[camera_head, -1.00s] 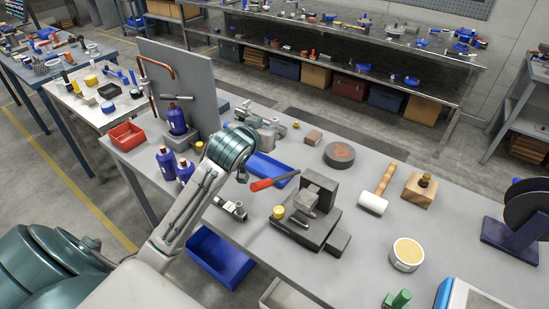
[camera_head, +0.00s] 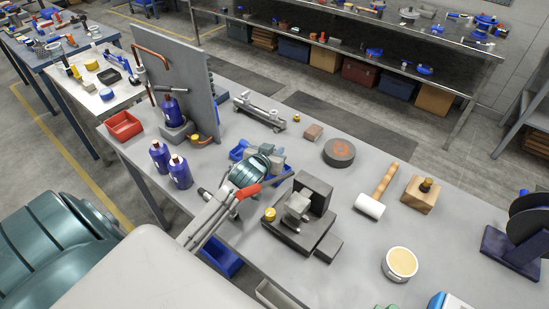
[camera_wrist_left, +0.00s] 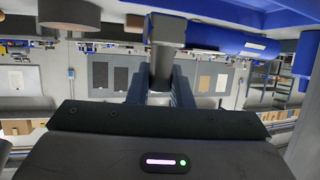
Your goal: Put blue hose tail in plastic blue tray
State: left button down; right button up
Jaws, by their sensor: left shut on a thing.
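The blue plastic tray (camera_head: 284,179) lies on the workbench, mostly hidden behind my left gripper and wrist. My left gripper (camera_head: 272,148) is over the tray in the head view; its height above the tray is unclear. In the wrist view the left gripper (camera_wrist_left: 160,88) is shut on a small grey, square-ended piece (camera_wrist_left: 168,30). I cannot make out a blue hose tail clearly, nor tell whether this piece is it. My right gripper is not in view.
Blue bottles (camera_head: 180,172) and an upright grey panel (camera_head: 185,85) are to the left. A grey metal fixture (camera_head: 260,112) is behind the tray. A mallet (camera_head: 370,206) lies to the right.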

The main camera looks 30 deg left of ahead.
pick_arm(q)
notch_tip(320, 180, down, 4)
jog(key=shift+r+p, duration=0.1)
jog(key=shift+p, duration=0.3)
jog(key=shift+s+f, duration=0.1)
jog(key=shift+f, duration=0.1)
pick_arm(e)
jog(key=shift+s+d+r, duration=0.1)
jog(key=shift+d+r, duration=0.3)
pick_arm(q)
jog(key=c, duration=1.3)
grip_release()
jog(key=shift+f, duration=0.1)
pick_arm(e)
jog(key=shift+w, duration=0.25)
pick_arm(q)
jog(key=b+v, duration=0.2)
jog(key=v, duration=1)
jog(key=shift+b, duration=0.3)
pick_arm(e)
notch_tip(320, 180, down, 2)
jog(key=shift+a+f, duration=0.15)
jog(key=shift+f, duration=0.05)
